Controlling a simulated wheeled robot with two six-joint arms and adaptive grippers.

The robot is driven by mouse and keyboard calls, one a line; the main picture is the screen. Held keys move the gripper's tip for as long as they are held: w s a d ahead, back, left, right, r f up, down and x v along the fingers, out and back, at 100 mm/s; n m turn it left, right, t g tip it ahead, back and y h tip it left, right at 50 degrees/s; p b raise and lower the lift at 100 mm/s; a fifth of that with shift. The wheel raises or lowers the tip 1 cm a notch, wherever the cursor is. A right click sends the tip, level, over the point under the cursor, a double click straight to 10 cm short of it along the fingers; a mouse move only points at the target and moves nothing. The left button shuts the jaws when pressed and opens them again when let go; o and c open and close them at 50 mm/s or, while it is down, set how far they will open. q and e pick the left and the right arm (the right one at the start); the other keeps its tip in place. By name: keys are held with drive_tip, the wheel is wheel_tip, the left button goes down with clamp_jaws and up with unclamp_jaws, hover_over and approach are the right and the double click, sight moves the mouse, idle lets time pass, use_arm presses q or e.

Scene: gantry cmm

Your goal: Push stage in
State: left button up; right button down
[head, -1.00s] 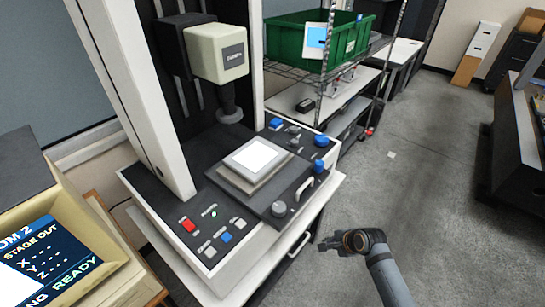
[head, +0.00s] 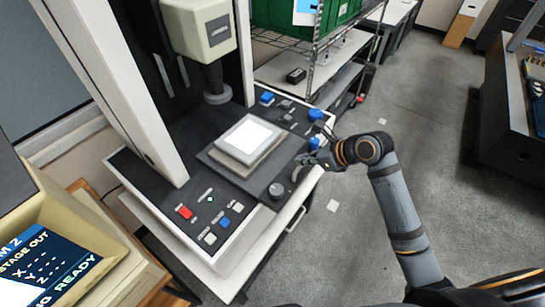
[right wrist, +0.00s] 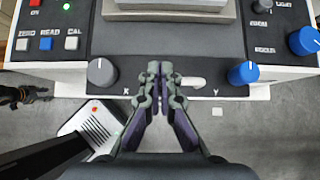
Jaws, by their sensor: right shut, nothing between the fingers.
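The stage (head: 258,180) is a dark slab on the measuring machine, carrying a grey block with a white top. Its front face (right wrist: 215,90) shows in the right wrist view with a grey X knob (right wrist: 101,71), a blue Y knob (right wrist: 242,73) and a pale handle (right wrist: 193,82). My right gripper (head: 303,165) is shut and empty at the stage's front side. In the right wrist view its fingertips (right wrist: 160,68) overlap the front face, just left of the handle; contact is unclear. A dark shape (right wrist: 22,95) at the left may be my left gripper; its jaws are unclear.
The screen (head: 48,268) at lower left reads "STAGE OUT" and "READY". A probe column (head: 214,85) hangs above the stage. The panel has red and blue buttons and blue knobs (head: 315,114). A wire rack (head: 318,60) stands behind; the floor at right is open.

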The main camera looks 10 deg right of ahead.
drive_tip(key=p, duration=0.1)
approach(266, 159)
drive_tip(key=f, duration=0.4)
drive_tip(key=shift+w+a, duration=0.15)
drive_tip(key=shift+a, duration=0.15)
drive_tip(key=shift+w+a+r+p, duration=0.15)
drive_tip(key=shift+w+a+p, duration=0.4)
drive_tip(key=shift+w+a, duration=0.65)
drive_tip(key=shift+w, duration=0.05)
